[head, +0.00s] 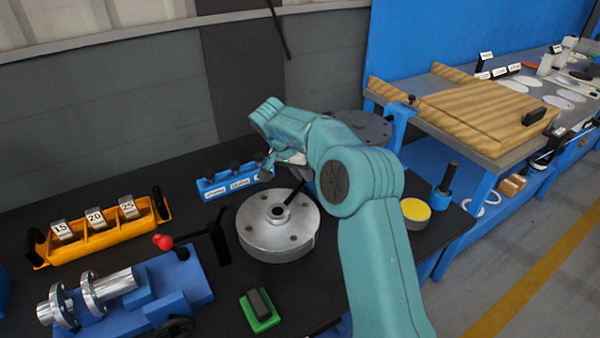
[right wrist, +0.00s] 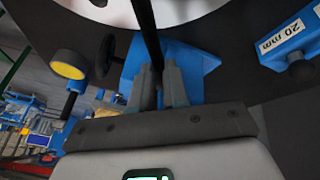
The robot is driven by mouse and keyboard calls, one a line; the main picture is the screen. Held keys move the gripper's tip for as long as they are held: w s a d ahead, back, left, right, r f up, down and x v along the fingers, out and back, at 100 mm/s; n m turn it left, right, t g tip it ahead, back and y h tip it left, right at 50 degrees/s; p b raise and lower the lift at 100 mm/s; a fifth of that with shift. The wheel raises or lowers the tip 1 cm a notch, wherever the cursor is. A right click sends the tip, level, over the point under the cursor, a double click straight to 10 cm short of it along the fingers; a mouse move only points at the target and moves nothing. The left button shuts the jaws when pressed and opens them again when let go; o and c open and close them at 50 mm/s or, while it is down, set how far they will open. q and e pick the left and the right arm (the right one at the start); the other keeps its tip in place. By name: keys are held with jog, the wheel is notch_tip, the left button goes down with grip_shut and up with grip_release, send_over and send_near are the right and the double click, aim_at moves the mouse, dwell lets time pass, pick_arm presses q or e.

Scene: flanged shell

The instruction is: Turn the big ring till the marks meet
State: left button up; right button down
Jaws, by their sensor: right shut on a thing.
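A round steel flanged disc (head: 278,240) with bolt holes and a raised hub lies flat on the dark bench in the head view. A black bar (head: 295,193) slants up from its hub. The disc's pale edge also fills the top of the right wrist view (right wrist: 190,12). My right gripper (right wrist: 160,78) is shut on the black bar (right wrist: 147,30), which runs between its grey fingers. In the head view my teal arm reaches over from the right, and its fingers are mostly hidden behind the arm. I cannot make out the marks. My left gripper is not in view.
A blue labelled rack (head: 235,180) stands behind the disc. An orange tray (head: 98,232) of numbered blocks and a blue fixture (head: 160,290) are at left. A green block (head: 260,312) lies in front. A yellow-topped cylinder (head: 415,210) and blue post (head: 443,195) stand at right.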

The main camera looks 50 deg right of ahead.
jog(key=shift+d+r, duration=0.15)
jog(key=shift+d, duration=0.1)
jog(key=c, duration=1.2)
grip_release()
jog(key=shift+c, duration=0.2)
jog(key=shift+o, duration=0.6)
jog(key=shift+d+f, duration=0.2)
jog(key=shift+f, duration=0.05)
jog(key=shift+a+r, duration=0.2)
jog(key=shift+a, duration=0.15)
jog(key=p+v, duration=0.2)
jog(key=v, duration=1.4)
jog(key=shift+p, duration=0.35)
jog(key=shift+d, duration=0.1)
